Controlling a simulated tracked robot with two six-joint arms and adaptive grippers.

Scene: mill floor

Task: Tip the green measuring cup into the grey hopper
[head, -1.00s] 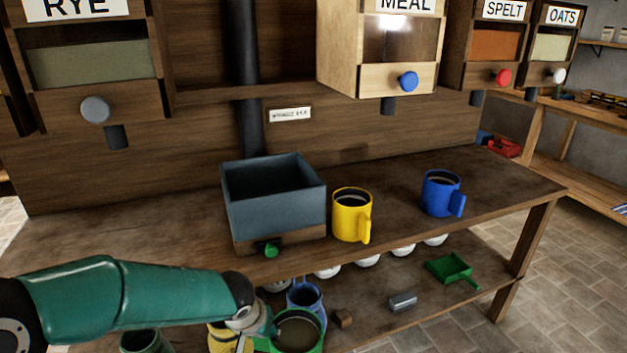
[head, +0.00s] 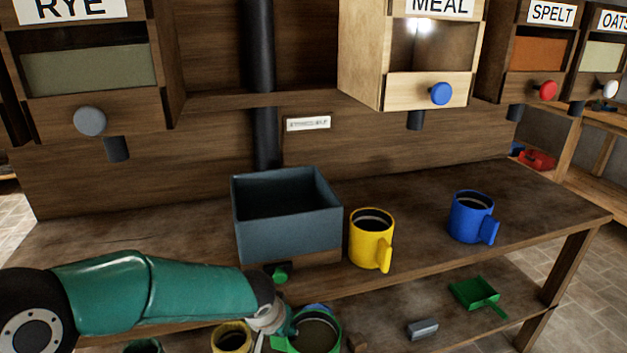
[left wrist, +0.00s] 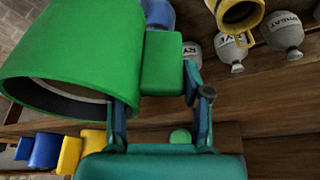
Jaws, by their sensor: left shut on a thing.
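The green measuring cup (head: 320,335) is at the bottom of the head view, low in front of the bench edge, with dull brownish contents showing inside. My left gripper (head: 284,328) is shut on its handle; in the left wrist view the fingers (left wrist: 158,115) clasp the green handle block, and the cup (left wrist: 75,50) fills the upper left. The grey hopper (head: 287,220), an open-topped box, stands on the bench above and behind the cup, with a green knob (head: 281,274) at its front. The cup is apart from it. My right gripper is not in view.
A yellow mug (head: 371,245) stands right of the hopper, and a blue mug (head: 470,217) farther right. Bins with knobs hang above. The lower shelf holds a green scoop (head: 474,293), a grey block (head: 422,328) and another yellow cup (head: 231,338). A dark vertical pipe rises behind the hopper.

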